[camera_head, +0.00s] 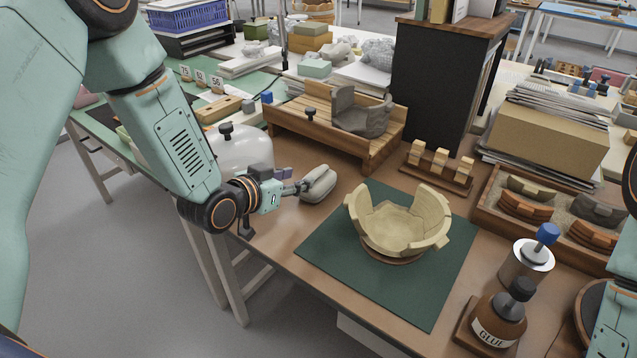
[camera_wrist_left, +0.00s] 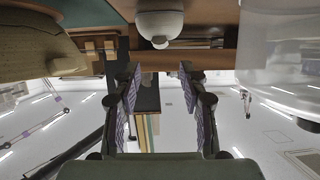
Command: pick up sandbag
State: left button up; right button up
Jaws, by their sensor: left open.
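The sandbag (camera_head: 319,184) is a small pale grey, rounded bag on the brown table, left of the green mat. In the left wrist view, which is upside down, a pale rounded shape with a small knob, apparently the sandbag (camera_wrist_left: 160,22), shows at top centre beyond the fingers. My left gripper (camera_head: 299,188) is at the left side of the sandbag in the head view. Its two fingers are apart with nothing between them in the wrist view (camera_wrist_left: 158,82). Whether a fingertip touches the bag cannot be told. My right gripper is not in view.
A partly assembled beige bowl (camera_head: 398,225) stands on the green mat (camera_head: 340,237). A translucent dome (camera_head: 240,148) is behind my left wrist. A wooden stand (camera_head: 375,150) with a grey sherd is behind the bag. A glue bottle (camera_head: 497,322) is at front right.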

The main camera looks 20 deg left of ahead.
aim_at(315, 173)
pick_arm(q)
jog(key=b+x, duration=0.2)
jog(key=x, duration=0.5)
jog(key=shift+f, duration=0.2)
jog(key=shift+w+f, duration=0.1)
jog(key=shift+w, duration=0.05)
jog(key=shift+a, duration=0.1)
jog(key=c, duration=0.5)
grip_shut()
